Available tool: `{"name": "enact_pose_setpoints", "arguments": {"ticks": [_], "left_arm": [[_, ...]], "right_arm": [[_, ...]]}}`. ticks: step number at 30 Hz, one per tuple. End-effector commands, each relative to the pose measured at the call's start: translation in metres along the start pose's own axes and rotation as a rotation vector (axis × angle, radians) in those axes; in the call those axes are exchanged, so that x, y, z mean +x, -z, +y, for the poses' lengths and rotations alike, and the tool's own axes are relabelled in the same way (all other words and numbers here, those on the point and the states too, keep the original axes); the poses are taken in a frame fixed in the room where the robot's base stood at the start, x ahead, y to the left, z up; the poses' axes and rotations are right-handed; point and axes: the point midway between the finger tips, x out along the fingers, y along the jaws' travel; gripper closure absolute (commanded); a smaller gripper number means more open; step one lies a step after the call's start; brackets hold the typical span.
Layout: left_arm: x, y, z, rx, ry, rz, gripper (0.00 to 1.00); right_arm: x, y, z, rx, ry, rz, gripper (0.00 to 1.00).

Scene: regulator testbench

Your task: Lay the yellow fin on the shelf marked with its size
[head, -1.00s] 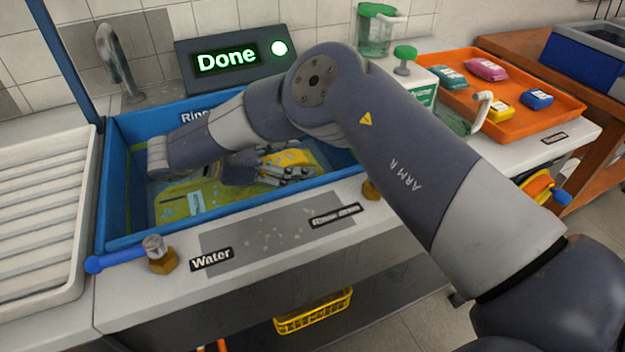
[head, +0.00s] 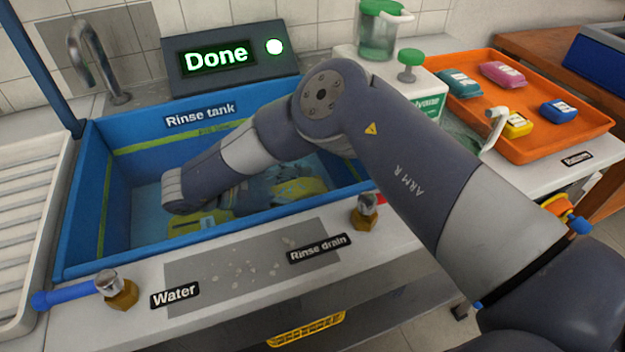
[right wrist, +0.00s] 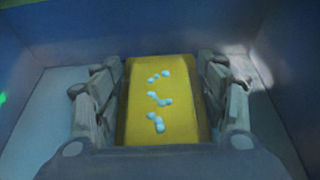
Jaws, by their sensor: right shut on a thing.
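The yellow fin (head: 303,187) is low inside the blue rinse tank (head: 85,225), partly hidden by my right arm. My right gripper (head: 278,180) is down in the tank at the fin. In the right wrist view, the fin (right wrist: 160,105) lies between the two fingers of my right gripper (right wrist: 162,75), which is shut on it. Pale bluish spots dot the fin's face. No size-marked shelf is seen. My left gripper is not in view.
Taps stand at the Water (head: 118,290) and Rinse drain (head: 366,212) labels. A display (head: 218,57) reads Done beside a green light. An orange tray (head: 560,142) with several coloured packs is at right. A white draining rack (head: 30,210) is at left.

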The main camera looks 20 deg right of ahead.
Motion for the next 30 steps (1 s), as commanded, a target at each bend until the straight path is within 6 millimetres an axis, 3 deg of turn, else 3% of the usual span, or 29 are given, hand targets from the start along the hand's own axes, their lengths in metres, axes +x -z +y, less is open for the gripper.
{"name": "enact_pose_setpoints", "arguments": {"ticks": [13,14,16,30], "left_arm": [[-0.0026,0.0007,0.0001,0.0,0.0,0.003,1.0],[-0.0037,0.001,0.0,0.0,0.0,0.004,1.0],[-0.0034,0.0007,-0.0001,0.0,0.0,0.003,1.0],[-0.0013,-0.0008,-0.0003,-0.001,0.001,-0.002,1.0]], "right_arm": [[0.0008,0.0025,-0.0011,0.0,0.001,0.0,0.74],[0.0008,0.0026,-0.0013,0.0,0.001,0.0,0.27],[0.0008,0.0025,-0.0013,0.0,0.001,0.0,0.14],[0.002,0.0054,-0.0013,-0.001,0.001,0.0,0.14]]}}
